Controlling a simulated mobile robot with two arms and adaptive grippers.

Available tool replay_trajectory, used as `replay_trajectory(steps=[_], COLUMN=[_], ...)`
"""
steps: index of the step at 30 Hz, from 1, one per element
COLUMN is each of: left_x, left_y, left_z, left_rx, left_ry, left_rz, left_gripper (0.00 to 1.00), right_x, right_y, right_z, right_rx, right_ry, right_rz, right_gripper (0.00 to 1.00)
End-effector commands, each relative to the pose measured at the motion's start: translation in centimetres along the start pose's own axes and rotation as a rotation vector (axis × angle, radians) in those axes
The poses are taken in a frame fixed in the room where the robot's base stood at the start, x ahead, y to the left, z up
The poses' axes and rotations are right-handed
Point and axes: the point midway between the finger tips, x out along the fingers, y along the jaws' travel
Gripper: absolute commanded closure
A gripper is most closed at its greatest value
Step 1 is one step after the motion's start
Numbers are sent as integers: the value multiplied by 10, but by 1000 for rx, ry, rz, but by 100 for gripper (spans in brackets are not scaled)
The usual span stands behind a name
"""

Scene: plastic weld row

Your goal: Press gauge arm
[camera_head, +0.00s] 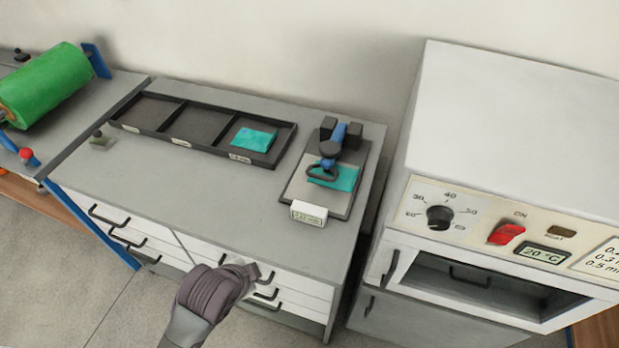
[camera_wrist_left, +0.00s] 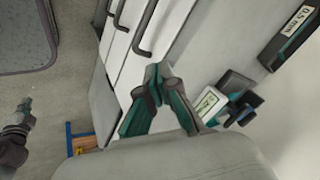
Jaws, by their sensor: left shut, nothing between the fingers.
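The gauge (camera_head: 295,190) is a grey plate with black blocks at the right end of the counter. Its blue gauge arm (camera_head: 338,139) ends in a ring (camera_head: 322,172) over a teal sheet (camera_head: 346,178). A white display (camera_head: 308,214) sits at its front. My left gripper (camera_head: 262,273) is low in front of the drawers, apart from the gauge. In the left wrist view its fingers (camera_wrist_left: 160,78) are together and empty; the gauge's display (camera_wrist_left: 207,104) and blue arm (camera_wrist_left: 240,113) lie to their right. What looks like my right gripper (camera_wrist_left: 25,108) is small at the left edge.
A black tray (camera_head: 165,132) with three compartments stands at the back; its right one holds a teal piece (camera_head: 255,139). A white oven (camera_head: 500,130) with a dial and red switch rises right of the counter. A green roll (camera_head: 45,85) is at left. The counter's middle is clear.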

Motion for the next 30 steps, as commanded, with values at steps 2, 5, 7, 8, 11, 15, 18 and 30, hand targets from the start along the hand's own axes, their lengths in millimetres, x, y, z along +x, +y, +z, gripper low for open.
replay_trajectory(steps=[2,5,7,8,11,15,18,30], left_x=[-7,-8,-7,-6,-1,9,14,22], left_y=[-19,-35,-45,-49,-62,-79,-90,-102], left_z=[-32,-67,-89,-97,-122,-145,-154,-162], left_rx=[262,609,861,969,1325,1764,2002,2293], left_ry=[51,88,98,97,73,-2,-65,-161], left_rz=[-58,-138,-201,-229,-323,-436,-493,-553], left_gripper=[100,100,100,100,100,100,100,100], right_x=[-3,-4,-5,-5,-5,-5,-5,-5], right_y=[0,0,0,0,0,0,0,1], right_z=[0,0,0,0,0,0,0,0], right_rx=[0,0,0,0,0,1,1,2], right_ry=[0,0,0,0,0,0,-1,-1], right_rz=[0,0,0,0,0,0,0,1], right_gripper=[100,100,100,100,100,100,100,100])
